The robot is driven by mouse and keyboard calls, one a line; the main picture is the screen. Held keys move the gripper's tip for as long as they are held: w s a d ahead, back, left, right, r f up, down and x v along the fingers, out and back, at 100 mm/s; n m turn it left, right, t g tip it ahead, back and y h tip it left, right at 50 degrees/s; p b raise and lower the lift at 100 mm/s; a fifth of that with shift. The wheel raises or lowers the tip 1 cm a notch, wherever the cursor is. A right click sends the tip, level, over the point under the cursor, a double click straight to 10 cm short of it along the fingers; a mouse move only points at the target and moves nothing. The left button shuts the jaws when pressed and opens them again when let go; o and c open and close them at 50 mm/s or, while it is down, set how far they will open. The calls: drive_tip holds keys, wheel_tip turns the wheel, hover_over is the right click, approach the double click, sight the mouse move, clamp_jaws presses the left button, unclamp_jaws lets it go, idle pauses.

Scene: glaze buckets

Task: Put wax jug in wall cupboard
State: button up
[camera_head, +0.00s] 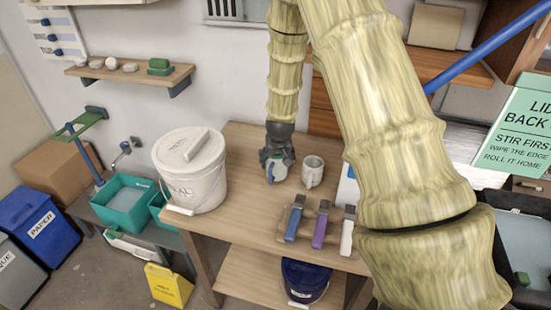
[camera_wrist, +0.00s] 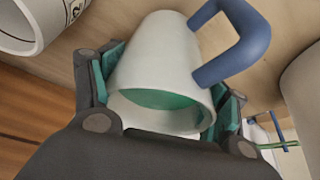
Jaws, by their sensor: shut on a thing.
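A white jug with a blue handle and a green inside (camera_wrist: 155,65) is between the fingers of my gripper (camera_wrist: 172,88) in the wrist view. My gripper is shut on it, with a teal pad at either side. In the head view my gripper (camera_head: 277,158) points down at the wooden table, and the jug (camera_head: 271,174) shows partly below it. I cannot tell whether the jug touches the table. A wooden cabinet-like structure (camera_head: 510,40) is at the top right, partly cut off and hidden by my arm; I cannot tell whether it is the wall cupboard.
A pale mug (camera_head: 313,172) stands close right of the jug. A large white lidded bucket (camera_head: 190,175) is on the left of the table (camera_head: 240,212). Several coloured-handled tools (camera_head: 320,225) lie near the front edge. A wall shelf (camera_head: 130,75) is at upper left.

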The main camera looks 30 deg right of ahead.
drive_tip(key=shift+f, duration=0.3)
drive_tip(key=shift+f, duration=0.15)
drive_tip(key=o, duration=1.4)
